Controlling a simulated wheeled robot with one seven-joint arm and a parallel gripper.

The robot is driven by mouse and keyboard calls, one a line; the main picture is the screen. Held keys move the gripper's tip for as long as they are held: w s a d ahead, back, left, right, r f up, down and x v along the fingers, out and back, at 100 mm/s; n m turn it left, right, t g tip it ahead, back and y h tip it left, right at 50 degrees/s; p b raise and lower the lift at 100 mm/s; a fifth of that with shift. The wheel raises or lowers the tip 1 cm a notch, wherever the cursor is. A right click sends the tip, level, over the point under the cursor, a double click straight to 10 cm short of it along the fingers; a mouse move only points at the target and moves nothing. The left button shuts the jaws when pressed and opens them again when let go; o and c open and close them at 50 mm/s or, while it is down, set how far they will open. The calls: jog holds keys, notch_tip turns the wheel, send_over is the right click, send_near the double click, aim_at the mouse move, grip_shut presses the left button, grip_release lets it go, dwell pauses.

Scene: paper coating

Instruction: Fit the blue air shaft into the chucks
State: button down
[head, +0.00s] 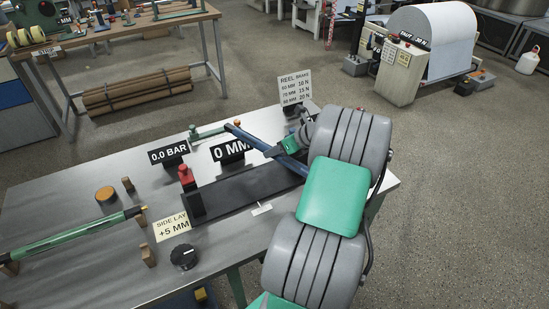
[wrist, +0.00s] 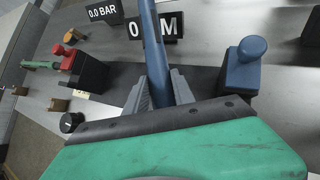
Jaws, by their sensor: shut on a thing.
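The blue air shaft (head: 252,138) is held in my gripper (head: 281,153), tilted across the view above the steel table. In the wrist view the shaft (wrist: 153,45) runs up between the two grey fingers of my gripper (wrist: 163,90), which are shut on it. One chuck is a black block with a red top (head: 187,190), also in the wrist view (wrist: 85,72). The other, with a blue knob (wrist: 245,65), stands to the right in the wrist view; my arm hides it in the head view. The shaft lies in neither chuck.
A dark plate (head: 235,193) lies between the chucks. A green shaft (head: 80,238) rests on stands at the left. Signs reading 0.0 BAR (head: 168,152) and 0 MM (head: 231,150) stand behind the plate. A black knob (head: 184,257) and SIDE LAY card (head: 171,224) are in front.

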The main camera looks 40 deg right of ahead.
aim_at(275, 158)
jog(key=shift+f, duration=1.45)
jog(key=shift+f, duration=0.3)
jog(key=c, duration=1.1)
grip_release()
jog(key=shift+f, duration=0.2)
jog(key=shift+o, duration=0.2)
